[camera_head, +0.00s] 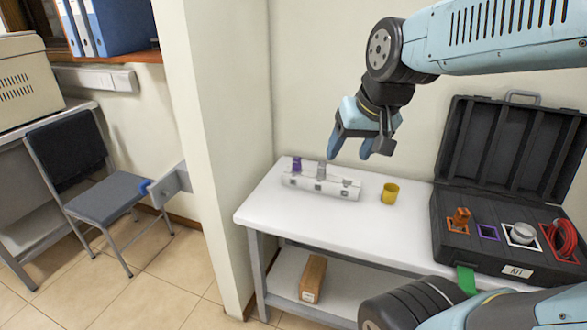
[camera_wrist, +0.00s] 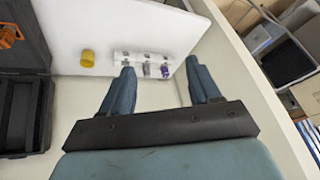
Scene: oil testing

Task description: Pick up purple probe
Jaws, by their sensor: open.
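The purple probe (camera_head: 297,164) stands upright at the left end of a white rack (camera_head: 340,190) on the white table. In the wrist view the purple probe (camera_wrist: 165,70) shows at the right part of the rack (camera_wrist: 129,58), between the fingers in the picture but well beyond them. A grey probe (camera_head: 321,169) stands beside it in the rack. My gripper (camera_head: 350,152) is in the air above and behind the rack, apart from it. In the wrist view my gripper (camera_wrist: 160,78) has its fingers spread wide with nothing between them.
A yellow cup (camera_head: 390,193) stands right of the rack. An open black case (camera_head: 450,258) marked KIT is at the table's right, with an orange item, a purple-outlined slot and a red cable. A cardboard box (camera_head: 313,278) lies on the lower shelf. The table's front left is clear.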

